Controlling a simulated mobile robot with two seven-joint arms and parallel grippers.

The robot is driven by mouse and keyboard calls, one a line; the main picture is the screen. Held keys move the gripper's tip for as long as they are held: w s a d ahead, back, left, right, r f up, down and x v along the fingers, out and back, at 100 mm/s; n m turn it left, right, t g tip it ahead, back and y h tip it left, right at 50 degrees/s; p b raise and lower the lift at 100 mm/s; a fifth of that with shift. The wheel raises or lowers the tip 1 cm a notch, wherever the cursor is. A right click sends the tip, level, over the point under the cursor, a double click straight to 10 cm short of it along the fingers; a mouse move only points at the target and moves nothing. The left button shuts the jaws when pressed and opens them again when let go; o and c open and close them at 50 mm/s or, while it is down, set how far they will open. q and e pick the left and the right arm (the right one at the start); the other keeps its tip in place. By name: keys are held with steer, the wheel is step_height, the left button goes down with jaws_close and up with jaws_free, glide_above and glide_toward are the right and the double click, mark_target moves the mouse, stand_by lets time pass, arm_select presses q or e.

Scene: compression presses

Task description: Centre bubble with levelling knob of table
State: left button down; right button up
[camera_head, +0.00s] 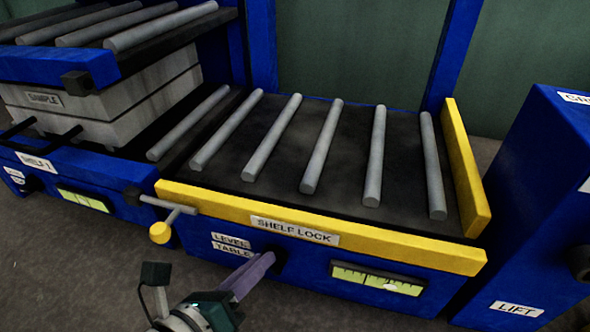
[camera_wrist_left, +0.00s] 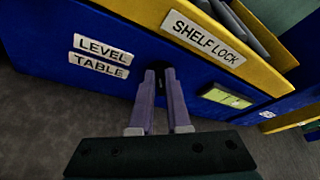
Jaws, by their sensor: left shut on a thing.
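The table (camera_head: 330,160) is a roller bed with a blue front and a yellow edge. Its dark levelling knob (camera_head: 279,256) sits right of the "LEVEL TABLE" label (camera_head: 231,245). My left gripper (camera_head: 262,264), with purple fingers, is shut on this knob; the wrist view shows the fingers (camera_wrist_left: 160,75) around it, hiding most of it. The yellow-green level vial (camera_head: 378,279) is to the right of the knob. Its pale bubble (camera_head: 391,287) seems right of the vial's middle. The vial also shows in the wrist view (camera_wrist_left: 227,97). My right gripper is not in view.
A shelf-lock handle with a yellow ball (camera_head: 160,233) sticks out left of the knob. A blue shelf unit with its own vial (camera_head: 83,199) and a grey sample block (camera_head: 130,110) stands left. A blue "LIFT" cabinet (camera_head: 535,200) stands right. Floor in front is clear.

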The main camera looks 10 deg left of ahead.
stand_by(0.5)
arm_select(q)
steer(key=c, duration=0.9)
jaws_free()
steer(key=p+v, duration=0.5)
steer(key=v, duration=0.5)
steer(key=shift+r, duration=0.1)
steer(key=shift+w, duration=0.1)
steer(key=shift+c, duration=0.3)
